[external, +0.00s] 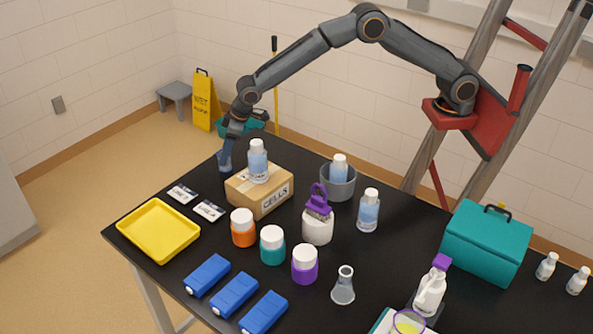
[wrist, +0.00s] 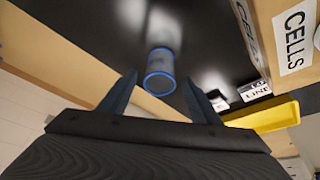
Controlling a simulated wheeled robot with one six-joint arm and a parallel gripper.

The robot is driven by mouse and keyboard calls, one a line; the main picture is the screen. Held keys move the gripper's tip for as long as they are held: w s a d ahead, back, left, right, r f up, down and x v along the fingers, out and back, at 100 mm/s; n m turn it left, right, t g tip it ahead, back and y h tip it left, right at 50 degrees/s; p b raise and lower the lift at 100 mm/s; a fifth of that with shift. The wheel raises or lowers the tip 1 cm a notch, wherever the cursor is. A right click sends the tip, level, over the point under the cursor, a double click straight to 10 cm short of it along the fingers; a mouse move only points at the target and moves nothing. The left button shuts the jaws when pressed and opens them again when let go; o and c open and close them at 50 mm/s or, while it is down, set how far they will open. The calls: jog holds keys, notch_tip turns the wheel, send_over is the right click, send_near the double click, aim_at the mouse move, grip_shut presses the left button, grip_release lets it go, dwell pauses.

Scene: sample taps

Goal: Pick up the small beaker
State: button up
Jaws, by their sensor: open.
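The small beaker (wrist: 160,73) is clear with a blue rim. It stands on the black table in the wrist view, ahead of my gripper (wrist: 161,88) and roughly centred between its two fingers. The fingers are spread apart with nothing held. In the external view my gripper (external: 227,150) points down at the table's far left edge, close to the beaker (external: 225,161), which shows partly behind the fingers. I cannot tell whether the fingers touch it.
A cardboard box (external: 275,197) marked CELLS, with a bottle (external: 258,162) on top, stands just right of the beaker. Labelled cards (external: 209,211) and a yellow tray (external: 160,229) lie nearer the front. The table edge is close to the beaker.

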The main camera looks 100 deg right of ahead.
jog(key=shift+x, duration=1.1)
jog(key=shift+c, duration=0.5)
jog(key=c, duration=1)
jog(key=shift+r, duration=0.1)
